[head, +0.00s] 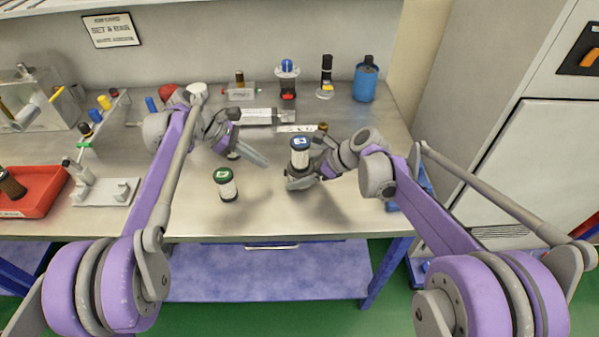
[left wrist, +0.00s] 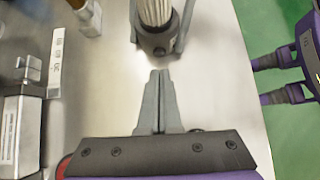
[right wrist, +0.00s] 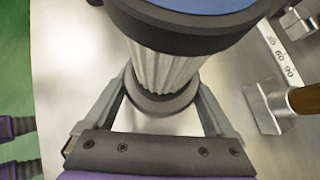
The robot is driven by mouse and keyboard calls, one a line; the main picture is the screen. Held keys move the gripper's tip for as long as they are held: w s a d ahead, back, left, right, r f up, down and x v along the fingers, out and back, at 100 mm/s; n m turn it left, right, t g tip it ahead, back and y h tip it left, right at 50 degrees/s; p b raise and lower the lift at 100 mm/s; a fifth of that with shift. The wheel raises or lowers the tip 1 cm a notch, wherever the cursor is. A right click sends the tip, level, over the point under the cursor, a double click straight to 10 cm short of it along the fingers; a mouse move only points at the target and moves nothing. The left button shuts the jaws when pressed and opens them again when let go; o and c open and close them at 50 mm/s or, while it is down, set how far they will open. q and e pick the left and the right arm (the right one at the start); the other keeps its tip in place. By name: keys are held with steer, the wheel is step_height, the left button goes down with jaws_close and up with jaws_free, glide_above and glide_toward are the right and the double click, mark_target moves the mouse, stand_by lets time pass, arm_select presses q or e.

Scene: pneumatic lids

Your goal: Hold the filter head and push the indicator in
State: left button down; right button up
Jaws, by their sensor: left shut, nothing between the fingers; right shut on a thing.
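A filter unit with a blue cap (head: 300,144), a pale ribbed body and a dark grey base stands upright at the table's front middle. My right gripper (head: 300,181) is shut around its lower part; the right wrist view shows the ribbed body (right wrist: 165,68) between the fingers. My left gripper (head: 265,163) is shut and empty, pointing at the unit from the left. In the left wrist view its joined tips (left wrist: 159,73) are a short gap from the grey base (left wrist: 157,43). A small dark round spot on that base may be the indicator; I cannot tell whether it sticks out.
A green-capped filter (head: 227,186) stands to the left, near the left gripper. Behind are a blue cup (head: 365,82), a blue-domed part (head: 288,78) and flat labelled blocks. A red tray (head: 30,205) lies far left. The table's front edge is close.

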arm_select(q)
steer(key=v, duration=1.2)
steer(key=shift+s, duration=0.1)
arm_select(e)
steer(key=o, duration=1.1)
